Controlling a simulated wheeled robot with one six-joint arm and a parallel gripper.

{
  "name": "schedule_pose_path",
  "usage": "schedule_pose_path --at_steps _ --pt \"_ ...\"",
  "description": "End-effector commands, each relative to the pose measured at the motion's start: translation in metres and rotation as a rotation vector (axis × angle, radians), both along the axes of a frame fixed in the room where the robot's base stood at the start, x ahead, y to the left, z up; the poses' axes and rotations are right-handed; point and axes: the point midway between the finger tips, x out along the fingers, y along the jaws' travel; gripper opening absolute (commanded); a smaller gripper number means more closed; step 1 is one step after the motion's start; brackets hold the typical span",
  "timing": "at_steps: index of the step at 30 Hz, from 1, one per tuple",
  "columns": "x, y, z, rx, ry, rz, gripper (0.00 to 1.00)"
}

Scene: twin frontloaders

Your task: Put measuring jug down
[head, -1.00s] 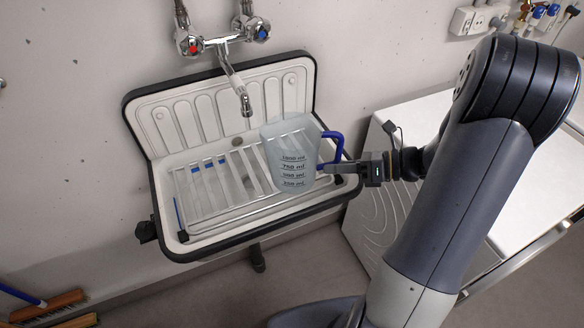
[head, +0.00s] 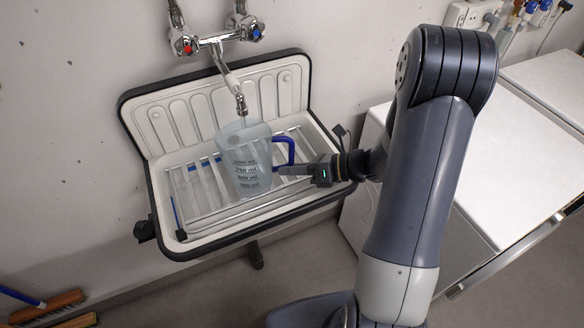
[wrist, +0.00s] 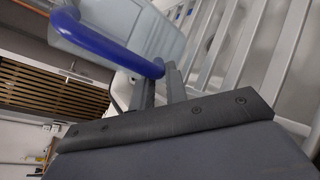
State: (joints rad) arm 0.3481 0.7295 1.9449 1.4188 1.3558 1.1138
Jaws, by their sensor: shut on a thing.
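The measuring jug (head: 246,160) is translucent pale blue with dark ml markings and a blue handle. In the head view it is upright over the grate of the sink, below the tap. My gripper (head: 284,170) comes from the right and is shut on the jug's blue handle. The wrist view shows the blue handle (wrist: 110,45) at my fingertips (wrist: 160,75), with part of the jug body (wrist: 125,25) beyond. I cannot tell whether the jug's base touches the grate.
The white sink (head: 160,215) has a black rim and a metal grate (head: 205,200). The tap (head: 238,95) hangs close behind and above the jug. White frontloaders (head: 480,150) stand to the right. Brushes (head: 50,305) lie at the lower left.

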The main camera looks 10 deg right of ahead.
Motion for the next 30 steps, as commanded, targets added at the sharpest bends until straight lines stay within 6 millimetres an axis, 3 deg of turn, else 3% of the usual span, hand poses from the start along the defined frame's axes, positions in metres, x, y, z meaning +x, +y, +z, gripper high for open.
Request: schedule_pose_path --at_steps 20,21,30 --pt "0.000 0.000 -0.012 0.000 0.000 0.000 0.00" --pt "0.000 0.000 -0.012 -0.001 0.000 0.000 0.16" --pt "-0.001 0.000 -0.013 -0.001 0.003 0.000 0.36"
